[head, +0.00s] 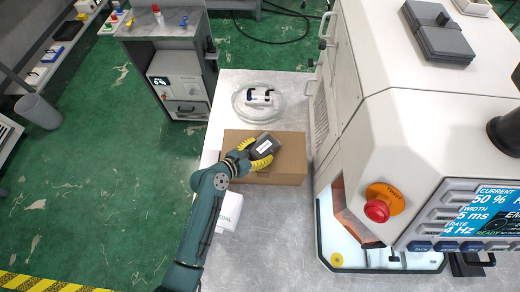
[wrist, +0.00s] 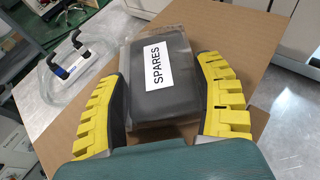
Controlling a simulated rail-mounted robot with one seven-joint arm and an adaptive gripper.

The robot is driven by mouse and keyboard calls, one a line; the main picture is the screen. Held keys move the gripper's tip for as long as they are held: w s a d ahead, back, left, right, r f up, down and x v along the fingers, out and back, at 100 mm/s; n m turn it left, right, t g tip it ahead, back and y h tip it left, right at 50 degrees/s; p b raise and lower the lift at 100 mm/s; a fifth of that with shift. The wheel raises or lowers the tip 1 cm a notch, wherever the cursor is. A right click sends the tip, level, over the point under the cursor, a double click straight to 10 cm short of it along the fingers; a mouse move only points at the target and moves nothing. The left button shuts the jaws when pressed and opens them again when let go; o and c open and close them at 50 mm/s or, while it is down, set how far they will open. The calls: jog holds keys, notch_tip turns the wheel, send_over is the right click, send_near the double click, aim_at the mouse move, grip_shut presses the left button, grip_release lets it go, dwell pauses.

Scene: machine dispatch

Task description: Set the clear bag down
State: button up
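The clear bag (wrist: 160,35) is a see-through wrap around a dark grey block with a white SPARES label. It also shows in the head view (head: 266,147). My gripper (wrist: 165,105) has its yellow-and-black fingers closed against the two sides of the bag; in the head view my gripper (head: 249,155) is over the cardboard box. The bag is over the top of the brown cardboard box (head: 285,173). I cannot tell whether its underside touches the box. My fingers hide parts of the bag's sides.
A coiled clear tube (head: 238,110) with a black-and-white fitting lies behind the box. A white labelled carton (head: 230,212) stands in front of it. The white machine (head: 375,75) with a red stop button rises at the right. Bare metal table (head: 270,240) is free in front.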

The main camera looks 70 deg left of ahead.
jog(key=o, duration=0.4)
jog(key=p+v, duration=0.1)
jog(key=v, duration=1.1)
jog(key=shift+r, duration=0.1)
